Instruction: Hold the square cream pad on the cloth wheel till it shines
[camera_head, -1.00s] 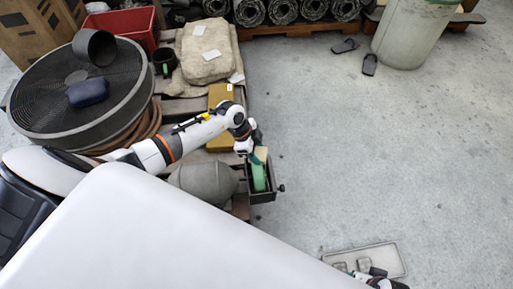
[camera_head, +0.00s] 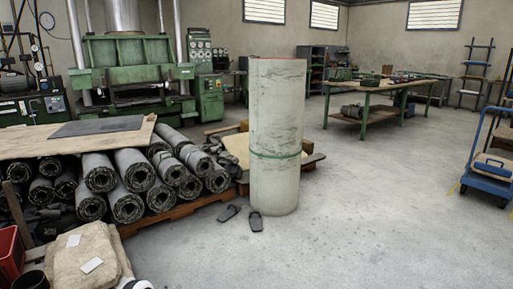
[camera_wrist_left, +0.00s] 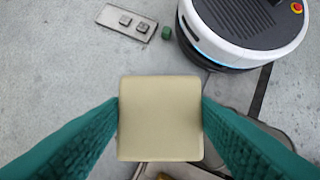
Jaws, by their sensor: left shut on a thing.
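The square cream pad (camera_wrist_left: 160,118) is in the left wrist view, held between the two green fingers of my left gripper (camera_wrist_left: 160,122). Its broad flat face fills the middle of that view, and a finger presses on each side edge. The cloth wheel cannot be made out in either current view. The pad covers whatever lies behind it. My right gripper is in neither view.
In the head view a tall pale roll (camera_head: 277,140) stands near dark rolls (camera_head: 130,170). Open floor lies right.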

